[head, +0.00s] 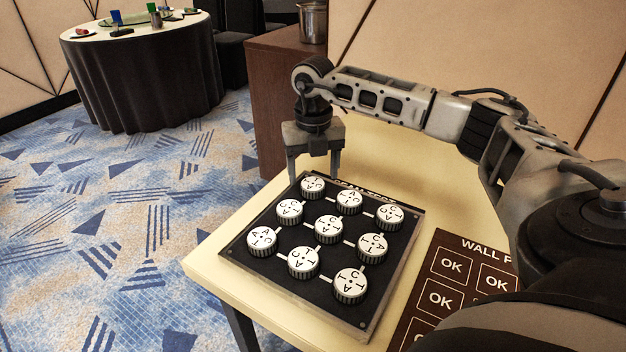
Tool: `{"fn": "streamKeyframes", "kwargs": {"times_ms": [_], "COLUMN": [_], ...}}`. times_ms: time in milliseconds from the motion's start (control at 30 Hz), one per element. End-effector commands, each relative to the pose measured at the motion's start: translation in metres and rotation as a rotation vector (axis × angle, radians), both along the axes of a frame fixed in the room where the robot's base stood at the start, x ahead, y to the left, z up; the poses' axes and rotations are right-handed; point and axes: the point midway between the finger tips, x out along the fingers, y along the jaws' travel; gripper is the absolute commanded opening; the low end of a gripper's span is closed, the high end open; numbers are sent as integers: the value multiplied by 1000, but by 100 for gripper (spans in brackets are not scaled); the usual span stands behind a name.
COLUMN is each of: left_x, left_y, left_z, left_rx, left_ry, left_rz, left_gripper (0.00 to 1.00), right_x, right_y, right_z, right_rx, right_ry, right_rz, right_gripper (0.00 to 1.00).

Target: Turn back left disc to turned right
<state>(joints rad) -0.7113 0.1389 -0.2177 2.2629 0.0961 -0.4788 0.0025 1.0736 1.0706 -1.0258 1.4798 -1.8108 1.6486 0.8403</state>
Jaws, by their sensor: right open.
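A black square panel (240,250) on the table carries white round discs with dark ribbed sides and letters on top, in three rows of three, joined by pale lines. The back left disc (312,187) is at the panel's far corner. My right gripper (313,178) points down at this disc, open, with one finger to each side of it in the picture. I cannot tell whether the fingers touch it or hang just above. The lettering on this disc is too small to read surely. My left gripper is out of view.
The back middle disc (349,203) and the middle row's left disc (289,211) stand close to the right gripper. A brown card with OK boxes (461,265) lies right of the panel. A dark wood cabinet (275,95) with a metal pot (313,22) stands behind.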

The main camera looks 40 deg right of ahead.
Motion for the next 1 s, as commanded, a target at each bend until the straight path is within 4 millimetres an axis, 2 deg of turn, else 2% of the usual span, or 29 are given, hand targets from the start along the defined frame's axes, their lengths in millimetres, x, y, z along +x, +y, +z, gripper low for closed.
{"fn": "streamKeyframes", "kwargs": {"times_ms": [100, 200, 533, 567, 700, 1000], "left_x": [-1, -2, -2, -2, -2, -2], "left_y": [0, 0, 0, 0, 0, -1], "left_z": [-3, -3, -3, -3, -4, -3], "left_rx": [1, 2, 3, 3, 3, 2], "left_ry": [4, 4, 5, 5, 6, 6], "left_rz": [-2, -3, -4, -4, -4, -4], "left_gripper": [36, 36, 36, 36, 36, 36], "right_x": [0, 0, 0, 0, 0, 0], "right_y": [0, 0, 0, 0, 0, 0], "right_z": [-16, -22, -25, -25, -25, -25], "right_rx": [0, 0, 0, 0, 1, 1], "right_ry": [1, -1, -1, -1, 0, 0], "right_rz": [0, 1, 1, 1, 1, 19], "right_gripper": [69, 69, 69, 63, 24, 24]}}
